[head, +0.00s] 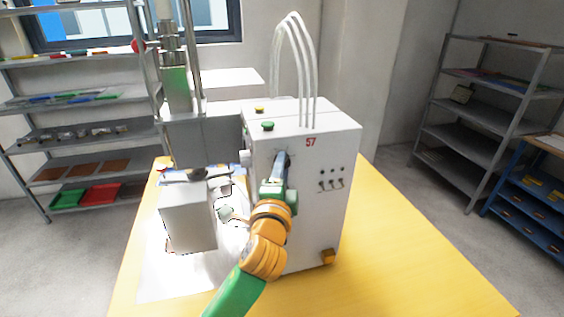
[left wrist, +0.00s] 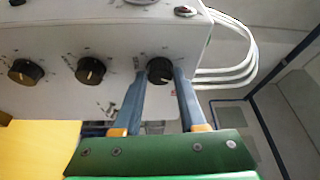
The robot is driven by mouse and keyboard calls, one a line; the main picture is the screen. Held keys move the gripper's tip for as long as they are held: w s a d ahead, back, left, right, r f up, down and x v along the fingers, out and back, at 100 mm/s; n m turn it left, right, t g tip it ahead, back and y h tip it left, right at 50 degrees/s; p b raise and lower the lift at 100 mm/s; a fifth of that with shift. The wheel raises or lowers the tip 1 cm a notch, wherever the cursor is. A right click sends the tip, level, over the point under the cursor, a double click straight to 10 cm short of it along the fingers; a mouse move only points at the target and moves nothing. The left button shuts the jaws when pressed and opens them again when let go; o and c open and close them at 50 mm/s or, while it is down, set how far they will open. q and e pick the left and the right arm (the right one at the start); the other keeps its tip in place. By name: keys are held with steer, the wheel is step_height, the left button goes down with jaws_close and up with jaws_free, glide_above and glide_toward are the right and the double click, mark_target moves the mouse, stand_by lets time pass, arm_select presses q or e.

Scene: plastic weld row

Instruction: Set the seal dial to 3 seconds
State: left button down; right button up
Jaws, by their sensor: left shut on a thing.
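The white welding machine (head: 335,150) stands on the yellow table, marked with a red 57. In the left wrist view its panel (left wrist: 120,45) carries a row of three black dials: a left dial (left wrist: 25,72), a middle dial (left wrist: 90,70) and a right dial (left wrist: 160,70). My left gripper (left wrist: 160,85) has its blue fingers on either side of the right dial, shut on it. In the head view the left gripper (head: 282,158) reaches the machine's face and hides the dial. The dial lettering is too small to read. My right gripper is not in view.
A grey block (head: 188,215) of the machine hangs left of my arm over a white sheet. The yellow table (head: 400,260) is clear on the right. Shelves stand at left (head: 80,145) and right (head: 480,110). White hoses (head: 298,60) rise from the machine top.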

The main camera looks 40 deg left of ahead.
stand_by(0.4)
arm_select(q)
steer(key=shift+c, duration=2.4)
jaws_free()
steer(key=p+v, duration=0.1)
steer(key=v, duration=0.6)
steer(key=shift+p, duration=0.4)
